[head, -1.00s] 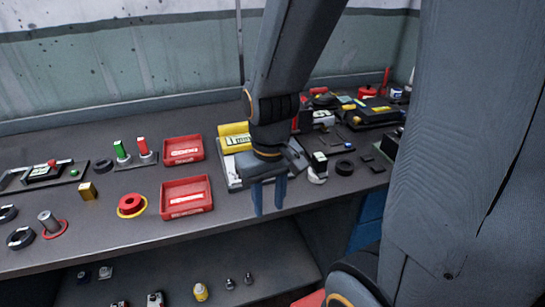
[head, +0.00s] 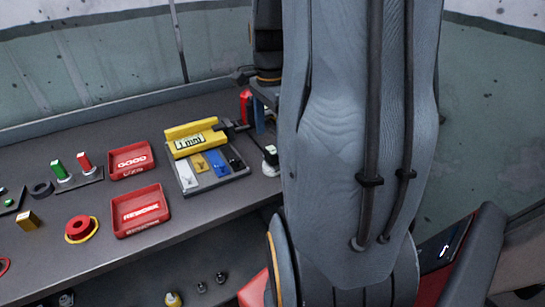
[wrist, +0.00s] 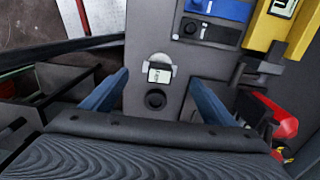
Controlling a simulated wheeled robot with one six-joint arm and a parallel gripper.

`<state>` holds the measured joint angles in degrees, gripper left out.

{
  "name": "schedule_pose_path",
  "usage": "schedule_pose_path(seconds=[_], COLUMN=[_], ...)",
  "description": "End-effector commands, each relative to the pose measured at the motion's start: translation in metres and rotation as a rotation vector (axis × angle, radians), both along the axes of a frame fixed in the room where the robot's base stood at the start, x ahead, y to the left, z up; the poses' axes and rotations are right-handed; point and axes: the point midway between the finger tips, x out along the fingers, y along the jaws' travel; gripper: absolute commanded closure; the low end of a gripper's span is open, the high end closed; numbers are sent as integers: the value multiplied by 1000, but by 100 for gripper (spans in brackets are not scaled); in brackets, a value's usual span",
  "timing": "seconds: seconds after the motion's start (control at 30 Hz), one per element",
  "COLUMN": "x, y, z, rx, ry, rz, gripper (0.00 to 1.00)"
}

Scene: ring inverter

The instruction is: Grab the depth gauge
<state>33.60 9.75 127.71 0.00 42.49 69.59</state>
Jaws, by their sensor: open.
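A small device with a pale display and a rounded white-grey base (wrist: 159,72), which looks like the depth gauge, stands on the dark bench. In the head view it also shows (head: 271,161), right of the yellow unit and beside my arm. My gripper (wrist: 160,84) is open and empty in the wrist view, with one blue finger on each side of the gauge and clear space to both. In the head view my gripper (head: 259,115) is mostly hidden behind my arm.
A black ring (wrist: 155,99) lies close to the gauge, also between the fingers. A yellow unit (head: 195,138) and a tray of coloured pieces (head: 240,173) stand to its left in the head view. A red object (wrist: 276,115) is near the right finger. Red bins (head: 140,211) sit further left.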

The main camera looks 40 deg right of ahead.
Motion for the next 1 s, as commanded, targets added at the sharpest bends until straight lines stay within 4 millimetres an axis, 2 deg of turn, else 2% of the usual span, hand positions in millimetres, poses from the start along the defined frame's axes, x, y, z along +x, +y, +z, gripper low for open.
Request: schedule_pose_path(seconds=[0.63,1.0], x=[-2,-1], y=[-5,-6], z=[-68,-75], rx=[3,0], ry=[3,1], rz=[-6,-6], gripper=[20,22])
